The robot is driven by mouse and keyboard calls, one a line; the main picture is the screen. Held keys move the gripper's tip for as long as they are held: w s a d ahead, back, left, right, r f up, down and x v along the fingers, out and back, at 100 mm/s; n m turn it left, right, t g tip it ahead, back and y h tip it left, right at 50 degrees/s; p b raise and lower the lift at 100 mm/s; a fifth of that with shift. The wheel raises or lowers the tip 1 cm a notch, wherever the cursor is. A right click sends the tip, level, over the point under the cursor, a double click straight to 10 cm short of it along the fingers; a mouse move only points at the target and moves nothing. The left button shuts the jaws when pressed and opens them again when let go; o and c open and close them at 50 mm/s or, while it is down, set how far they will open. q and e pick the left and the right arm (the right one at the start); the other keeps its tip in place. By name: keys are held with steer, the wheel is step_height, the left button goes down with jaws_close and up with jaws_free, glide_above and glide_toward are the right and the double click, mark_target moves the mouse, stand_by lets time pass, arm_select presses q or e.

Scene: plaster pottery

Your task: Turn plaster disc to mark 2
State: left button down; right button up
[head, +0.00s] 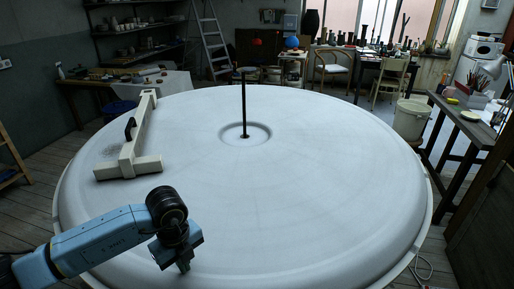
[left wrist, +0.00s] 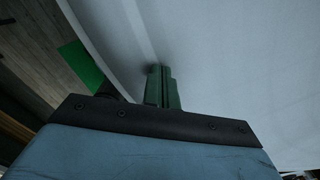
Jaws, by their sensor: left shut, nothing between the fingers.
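The plaster disc (head: 300,170) is a large, round, pale grey-white slab that fills the middle of the head view. A thin dark rod (head: 244,105) stands upright in a shallow ring at its centre. My left gripper (head: 184,268) is over the near left part of the disc, pointing down. In the left wrist view its fingers (left wrist: 162,88) are together with nothing between them, close to the pale disc surface (left wrist: 230,60); I cannot tell whether they touch it. No mark number is readable on the disc. My right gripper is not in view.
A cream wooden T-shaped tool (head: 140,140) with a black handle lies on the disc's left side. A green piece (left wrist: 82,66) shows beside the disc edge in the left wrist view. A pale bucket (head: 411,118) and a workbench (head: 468,128) stand to the right.

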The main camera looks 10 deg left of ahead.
arm_select(q)
steer(key=shift+f, duration=0.4)
steer(key=shift+s, duration=0.1)
